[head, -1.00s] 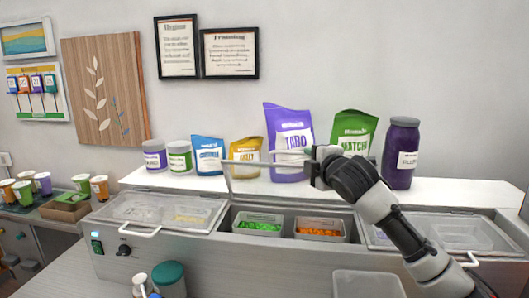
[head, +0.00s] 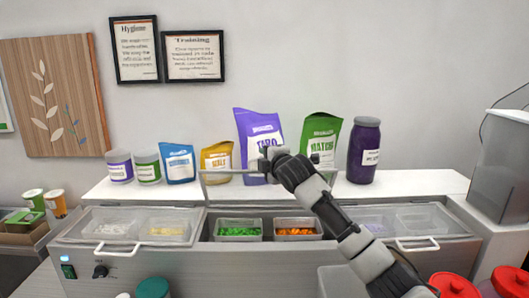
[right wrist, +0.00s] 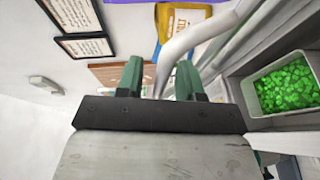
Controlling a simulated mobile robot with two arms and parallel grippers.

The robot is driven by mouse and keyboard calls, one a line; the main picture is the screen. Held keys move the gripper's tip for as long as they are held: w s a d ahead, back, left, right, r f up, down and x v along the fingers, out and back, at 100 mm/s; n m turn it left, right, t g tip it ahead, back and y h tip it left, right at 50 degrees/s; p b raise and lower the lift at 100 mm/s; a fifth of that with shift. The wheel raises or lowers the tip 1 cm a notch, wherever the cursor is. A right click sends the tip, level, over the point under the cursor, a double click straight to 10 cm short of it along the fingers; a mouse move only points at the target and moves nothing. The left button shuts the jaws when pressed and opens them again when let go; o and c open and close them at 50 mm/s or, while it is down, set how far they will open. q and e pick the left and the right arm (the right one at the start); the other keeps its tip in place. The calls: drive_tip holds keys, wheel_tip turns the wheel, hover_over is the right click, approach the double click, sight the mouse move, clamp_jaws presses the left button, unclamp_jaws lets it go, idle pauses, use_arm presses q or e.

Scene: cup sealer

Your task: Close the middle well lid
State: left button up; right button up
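The middle well lid (head: 222,188) is a clear panel with a pale frame. It stands raised at the back of the open middle well, which holds a tub of green pieces (head: 239,230) and a tub of orange pieces (head: 297,229). My right gripper (head: 264,163) is at the lid's upper edge and hides part of it. In the right wrist view its two green fingers (right wrist: 158,78) are apart, with the white lid handle (right wrist: 190,38) passing between them. Whether they touch the handle is unclear. My left gripper is not in view.
The left lid (head: 138,226) and right lid (head: 408,221) are down. Pouches and jars stand on the white shelf behind, with a taro pouch (head: 259,140) and matcha pouch (head: 320,138) close behind my right arm. Red-lidded containers (head: 455,287) are at the lower right.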

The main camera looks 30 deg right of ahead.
drive_tip(key=shift+w+d+f, duration=0.1)
drive_tip(key=shift+w+d, duration=0.2)
drive_tip(key=shift+w, duration=0.15)
drive_tip(key=shift+c, duration=0.8)
clamp_jaws()
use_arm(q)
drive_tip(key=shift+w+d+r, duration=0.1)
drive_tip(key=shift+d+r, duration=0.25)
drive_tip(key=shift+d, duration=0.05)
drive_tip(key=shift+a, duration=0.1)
use_arm(e)
drive_tip(key=shift+f, duration=0.1)
